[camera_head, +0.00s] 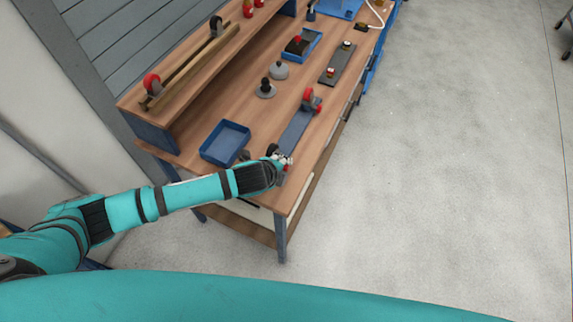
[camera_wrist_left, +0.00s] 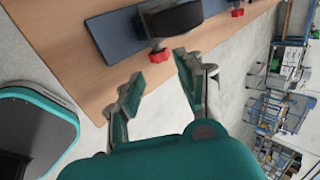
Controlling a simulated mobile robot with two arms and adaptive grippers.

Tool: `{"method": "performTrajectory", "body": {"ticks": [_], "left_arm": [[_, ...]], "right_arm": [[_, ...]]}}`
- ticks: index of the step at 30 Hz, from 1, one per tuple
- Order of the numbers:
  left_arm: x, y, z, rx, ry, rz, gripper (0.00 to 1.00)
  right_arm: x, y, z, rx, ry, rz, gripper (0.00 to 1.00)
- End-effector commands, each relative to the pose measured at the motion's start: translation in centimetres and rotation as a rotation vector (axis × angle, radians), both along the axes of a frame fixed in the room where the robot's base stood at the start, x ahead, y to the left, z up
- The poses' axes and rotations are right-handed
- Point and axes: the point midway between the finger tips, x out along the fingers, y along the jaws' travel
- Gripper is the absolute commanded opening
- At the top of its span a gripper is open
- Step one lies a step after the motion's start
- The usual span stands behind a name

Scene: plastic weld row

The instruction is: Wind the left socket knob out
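A long blue-grey plate (camera_head: 296,131) lies along the front of the bench. A grey block with a red knob (camera_head: 312,97) stands at its far end. A dark round part (camera_head: 272,150) stands at its near end, beside my left gripper (camera_head: 282,163). In the left wrist view my left gripper (camera_wrist_left: 160,68) is open, its two fingers apart and empty. A small red knob (camera_wrist_left: 156,57) under a black cylinder (camera_wrist_left: 173,18) shows just beyond the fingertips. A second red knob (camera_wrist_left: 237,12) shows to the right. I cannot tell whether the fingers touch the knob. My right gripper is not shown.
A blue tray (camera_head: 225,142) lies left of the plate. Two knobbed discs (camera_head: 265,88) stand behind, with a dark plate (camera_head: 341,64) farther right. A raised shelf (camera_head: 190,62) runs along the back. The bench's front edge is close to my left gripper; open floor lies beyond.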

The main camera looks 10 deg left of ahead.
Motion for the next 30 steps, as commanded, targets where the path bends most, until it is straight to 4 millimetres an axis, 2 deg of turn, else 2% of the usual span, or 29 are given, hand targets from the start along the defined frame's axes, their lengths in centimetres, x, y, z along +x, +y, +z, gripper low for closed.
{"method": "performTrajectory", "body": {"ticks": [3, 10, 16, 24, 30], "left_arm": [[1.4, -0.5, -1.7, 0.001, 0.0, 0.001, 0.37], [3.2, -1.0, -4.0, 0.002, 0.0, 0.001, 0.37], [3.7, -1.2, -4.8, 0.0, 0.0, 0.0, 0.37], [3.8, -1.2, -4.8, 0.0, 0.0, 0.0, 0.37], [3.8, -1.2, -4.8, 0.0, 0.0, 0.0, 0.11]], "right_arm": [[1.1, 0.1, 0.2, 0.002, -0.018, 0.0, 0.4], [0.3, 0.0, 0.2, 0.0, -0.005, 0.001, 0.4], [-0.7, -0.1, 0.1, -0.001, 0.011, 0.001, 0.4], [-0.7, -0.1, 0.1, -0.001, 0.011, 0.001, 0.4], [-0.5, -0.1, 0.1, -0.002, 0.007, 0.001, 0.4]]}}
